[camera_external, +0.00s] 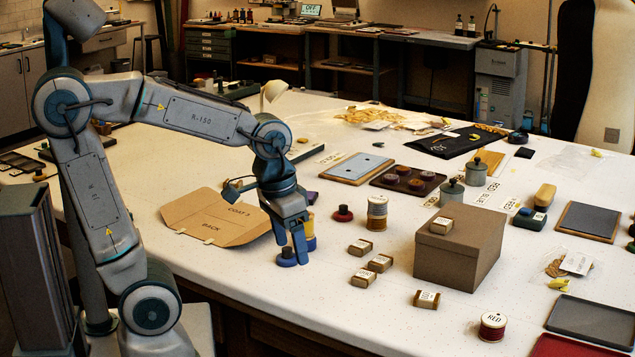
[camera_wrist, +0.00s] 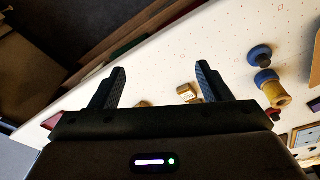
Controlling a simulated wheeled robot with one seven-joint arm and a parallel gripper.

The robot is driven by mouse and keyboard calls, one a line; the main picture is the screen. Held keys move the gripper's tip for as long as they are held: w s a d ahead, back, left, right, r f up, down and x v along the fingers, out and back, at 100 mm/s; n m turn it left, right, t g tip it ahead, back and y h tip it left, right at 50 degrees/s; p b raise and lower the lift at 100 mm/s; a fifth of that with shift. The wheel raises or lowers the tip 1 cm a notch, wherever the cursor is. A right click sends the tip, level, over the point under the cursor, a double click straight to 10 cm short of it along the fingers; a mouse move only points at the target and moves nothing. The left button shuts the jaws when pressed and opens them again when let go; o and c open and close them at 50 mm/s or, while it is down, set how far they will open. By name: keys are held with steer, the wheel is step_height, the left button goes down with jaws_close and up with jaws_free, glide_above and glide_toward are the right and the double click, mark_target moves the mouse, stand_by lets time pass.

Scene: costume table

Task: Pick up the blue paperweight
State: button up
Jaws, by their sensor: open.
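The blue paperweight (camera_external: 287,259) is a small round puck with a knob, upright on the white table near its front edge. In the external view my gripper (camera_external: 291,248) points down in front of it and partly overlaps it. In the wrist view my gripper (camera_wrist: 160,84) is open with nothing between its fingers. There the blue paperweight (camera_wrist: 260,55) lies to the right of both fingers, outside the gap. A blue and yellow spool (camera_external: 309,242) stands close beside the paperweight; it also shows in the wrist view (camera_wrist: 273,92).
A similar red paperweight (camera_external: 343,214) and a thread spool (camera_external: 377,212) stand to the right. Several small labelled wooden blocks (camera_external: 361,247) lie near a brown box (camera_external: 446,262). A flat cardboard piece (camera_external: 205,212) lies to the left. Bare table shows in front of the blocks.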

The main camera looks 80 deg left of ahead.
steer(key=w+a+r+n+g, duration=0.1)
steer(key=w+a+n, duration=0.35)
steer(key=a, duration=0.65)
steer(key=n+g+h, duration=0.1)
steer(key=n+g, duration=0.1)
steer(key=n, duration=0.4)
glide_toward(287, 248)
steer(key=f, duration=0.3)
steer(key=f+p, duration=0.1)
steer(key=shift+s+a+f, duration=0.2)
steer(key=shift+s+f, duration=0.1)
steer(key=shift+s, duration=0.05)
steer(key=shift+s+d+f+p, duration=0.1)
steer(key=shift+d+f+p, duration=0.1)
steer(key=shift+f, duration=0.7)
steer(key=shift+w+d+f+p, duration=0.1)
steer(key=shift+d+f+p, duration=0.1)
steer(key=shift+f, duration=0.75)
steer(key=shift+s+d+f+p, duration=0.1)
steer(key=shift+d+f+p, duration=0.1)
steer(key=shift+f, duration=0.7)
steer(key=c, duration=1.2)
